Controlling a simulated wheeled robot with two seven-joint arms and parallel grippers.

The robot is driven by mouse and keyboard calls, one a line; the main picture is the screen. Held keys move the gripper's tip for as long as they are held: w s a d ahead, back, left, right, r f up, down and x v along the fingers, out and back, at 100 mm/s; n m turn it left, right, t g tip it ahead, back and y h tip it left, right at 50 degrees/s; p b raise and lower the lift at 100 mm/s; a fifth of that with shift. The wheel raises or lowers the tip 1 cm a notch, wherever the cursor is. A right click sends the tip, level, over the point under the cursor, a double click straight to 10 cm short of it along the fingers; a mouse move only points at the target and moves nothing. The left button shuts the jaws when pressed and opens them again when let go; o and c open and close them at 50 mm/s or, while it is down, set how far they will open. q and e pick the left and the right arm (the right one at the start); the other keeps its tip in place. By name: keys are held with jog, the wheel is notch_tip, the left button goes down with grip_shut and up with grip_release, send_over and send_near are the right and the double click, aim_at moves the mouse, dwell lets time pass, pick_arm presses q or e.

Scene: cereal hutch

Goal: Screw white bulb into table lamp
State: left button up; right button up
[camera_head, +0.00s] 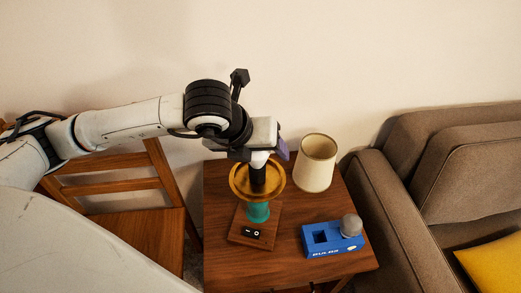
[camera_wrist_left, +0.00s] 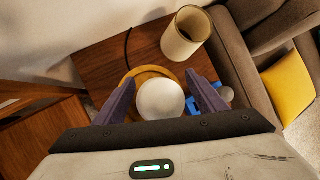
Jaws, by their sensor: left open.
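The table lamp has a gold dish (camera_head: 239,187), a black socket (camera_head: 258,176), a teal stem (camera_head: 257,212) and a square wooden base with a switch. The white bulb (camera_head: 259,158) stands upright at the top of the socket; its threads are hidden. It shows as a round globe in the left wrist view (camera_wrist_left: 160,100). My left gripper (camera_head: 268,147) is over the lamp, pointing down. Its purple fingers (camera_wrist_left: 160,78) are open on either side of the bulb, with gaps visible between. My right gripper is in neither view.
A blue bulb box (camera_head: 319,244) on the wooden side table (camera_head: 222,274) has one empty hole and a grey bulb (camera_head: 351,225). A cream lampshade (camera_head: 316,163) stands behind. A brown sofa (camera_head: 391,215) is at right, a wooden chair (camera_head: 150,219) at left.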

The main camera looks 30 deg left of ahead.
pick_arm(q)
jog(key=c, duration=1.1)
jog(key=shift+f+m+h+b, duration=0.15)
jog(key=shift+m+h+b, duration=0.15)
jog(key=shift+m+b, duration=0.2)
jog(key=shift+d+m+g+h+b, duration=0.25)
jog(key=shift+m+h+b, duration=0.35)
jog(key=shift+m, duration=0.5)
jog(key=shift+s+m, duration=0.1)
jog(key=shift+m, duration=0.3)
jog(key=shift+m+g+h+b, duration=0.3)
jog(key=shift+m+h, duration=0.1)
jog(key=shift+m, duration=0.2)
jog(key=shift+s+d+m+h, duration=0.15)
jog(key=shift+m+h, duration=0.15)
jog(key=shift+m, duration=0.2)
jog(key=shift+d+m+g+h, duration=0.25)
jog(key=shift+m+g, duration=0.2)
jog(key=shift+m, duration=0.45)
